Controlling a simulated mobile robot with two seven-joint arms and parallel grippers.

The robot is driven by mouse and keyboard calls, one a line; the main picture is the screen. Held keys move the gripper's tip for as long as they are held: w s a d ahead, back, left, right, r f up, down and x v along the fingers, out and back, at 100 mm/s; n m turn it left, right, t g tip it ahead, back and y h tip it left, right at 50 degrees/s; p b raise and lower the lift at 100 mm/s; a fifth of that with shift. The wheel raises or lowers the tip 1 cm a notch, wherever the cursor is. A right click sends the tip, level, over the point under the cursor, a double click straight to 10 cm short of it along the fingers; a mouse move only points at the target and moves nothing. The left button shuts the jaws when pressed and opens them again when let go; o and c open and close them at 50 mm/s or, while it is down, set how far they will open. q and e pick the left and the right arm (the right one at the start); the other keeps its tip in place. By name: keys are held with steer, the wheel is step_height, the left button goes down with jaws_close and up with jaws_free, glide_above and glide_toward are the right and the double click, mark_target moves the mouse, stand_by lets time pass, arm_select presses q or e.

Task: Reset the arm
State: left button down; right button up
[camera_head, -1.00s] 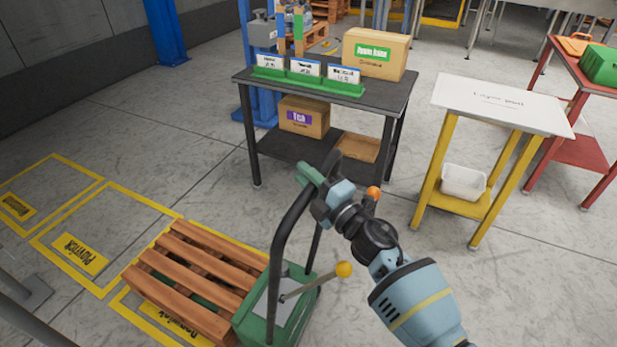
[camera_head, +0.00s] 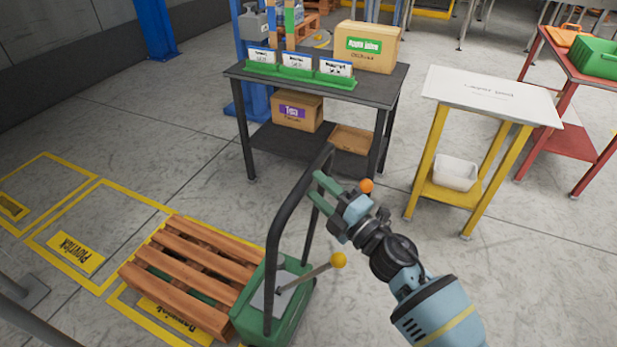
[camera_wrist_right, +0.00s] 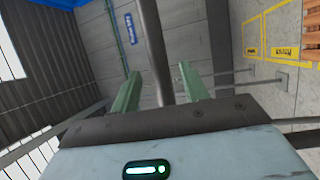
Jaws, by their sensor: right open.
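My right gripper (camera_head: 322,191) is open, with its green fingers near the black handle (camera_head: 276,232) of the green pallet truck. In the right wrist view, the two green fingers (camera_wrist_right: 157,88) stand apart, and the dark handle bar (camera_wrist_right: 151,45) shows in the gap between them. I cannot tell whether the fingers touch the bar. My right arm reaches in from the lower right. My left gripper is not in view.
The green pallet truck (camera_head: 302,305) has a lever with a yellow knob (camera_head: 338,260) close to my arm. A wooden pallet (camera_head: 189,262) lies to its left. A black table (camera_head: 378,85) with boxes and a white-topped yellow table (camera_head: 495,97) stand beyond. Grey floor between is free.

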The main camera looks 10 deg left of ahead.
steer(key=shift+s+d+f, duration=0.15)
steer(key=shift+s+d, duration=0.3)
steer(key=shift+d, duration=0.05)
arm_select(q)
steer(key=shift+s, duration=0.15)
arm_select(e)
steer(key=s+d+f+m+t+h+p, duration=0.25)
steer(key=s+d+f+m+h, duration=0.75)
steer(key=s+d+f+m, duration=0.55)
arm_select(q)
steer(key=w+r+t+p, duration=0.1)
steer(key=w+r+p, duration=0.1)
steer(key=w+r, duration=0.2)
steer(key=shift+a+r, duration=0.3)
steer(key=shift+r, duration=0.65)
arm_select(e)
steer(key=s+d+f+m+g+h, duration=0.1)
steer(key=s+d+f+m+g, duration=0.1)
steer(key=s, duration=0.6)
steer(key=s+d+f+m+g+h, duration=0.1)
steer(key=s+d+f+m+g, duration=0.1)
steer(key=s, duration=0.5)
steer(key=s+d+f+m+g+h, duration=0.1)
steer(key=s+d+f+m+g, duration=0.1)
steer(key=s+d+f+m, duration=0.2)
steer(key=s+m, duration=0.2)
steer(key=s, duration=0.2)
steer(key=shift+s+d+h, duration=0.15)
steer(key=shift+s+h, duration=0.15)
